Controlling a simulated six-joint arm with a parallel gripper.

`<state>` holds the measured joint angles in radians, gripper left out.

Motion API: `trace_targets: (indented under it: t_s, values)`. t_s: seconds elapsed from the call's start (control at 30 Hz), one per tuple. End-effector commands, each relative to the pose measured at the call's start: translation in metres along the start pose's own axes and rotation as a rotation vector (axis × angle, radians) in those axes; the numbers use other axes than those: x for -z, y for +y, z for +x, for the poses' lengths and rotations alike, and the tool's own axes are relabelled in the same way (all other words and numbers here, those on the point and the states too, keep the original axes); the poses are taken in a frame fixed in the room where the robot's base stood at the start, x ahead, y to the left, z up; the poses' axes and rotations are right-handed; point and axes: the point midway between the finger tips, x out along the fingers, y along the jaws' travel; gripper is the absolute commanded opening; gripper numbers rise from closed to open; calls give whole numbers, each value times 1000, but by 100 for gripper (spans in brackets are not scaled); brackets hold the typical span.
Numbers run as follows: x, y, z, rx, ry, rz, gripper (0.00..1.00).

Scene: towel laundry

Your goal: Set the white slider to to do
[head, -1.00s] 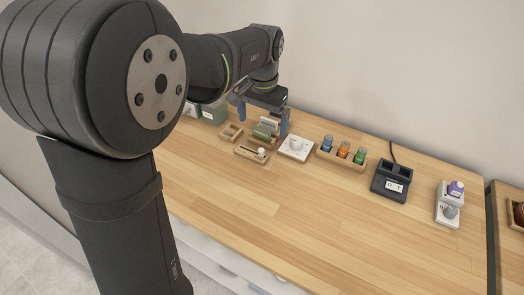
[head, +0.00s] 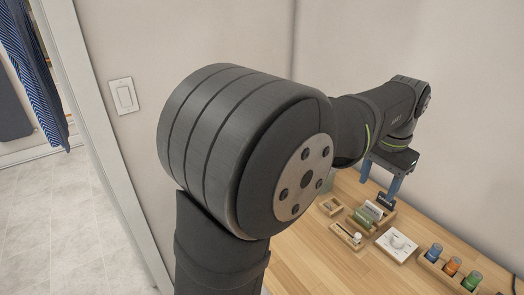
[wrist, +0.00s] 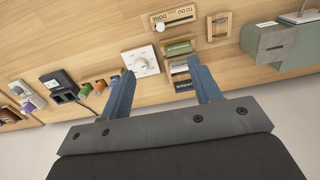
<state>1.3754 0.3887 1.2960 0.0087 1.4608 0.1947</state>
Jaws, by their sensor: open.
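The slider board (wrist: 175,17) is a small wooden block with a slot and dark lettering at the top of the wrist view. Its white slider knob (wrist: 160,27) sits at the left end of the block there. The lettering seems to include "TO DO", but it is small and turned over. In the head view the board (head: 347,236) lies at the front of the small items. My gripper (wrist: 161,71) is open and empty, with blue fingers apart. In the head view my gripper (head: 381,178) hangs behind the board, above the card holder, not touching the slider.
A white dial plate (wrist: 139,61) and a wooden card holder (wrist: 179,65) stand between my gripper and the slider. A small wooden tray (wrist: 219,26) is beside it. Coloured bottles (head: 450,266) stand in a rack at right. A light switch (head: 123,96) is on the wall.

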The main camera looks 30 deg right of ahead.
Motion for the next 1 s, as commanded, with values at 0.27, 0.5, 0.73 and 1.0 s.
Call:
trace_targets:
  t_s: [0.27,0.5,0.73,1.0]
  values:
    - [-1,-1,-1,-2,2,114,39]
    - [-2,-3,-2,-7,6,360,39]
    - [-2,-3,16,-8,4,396,39]
    - [-2,-3,73,-9,3,394,39]
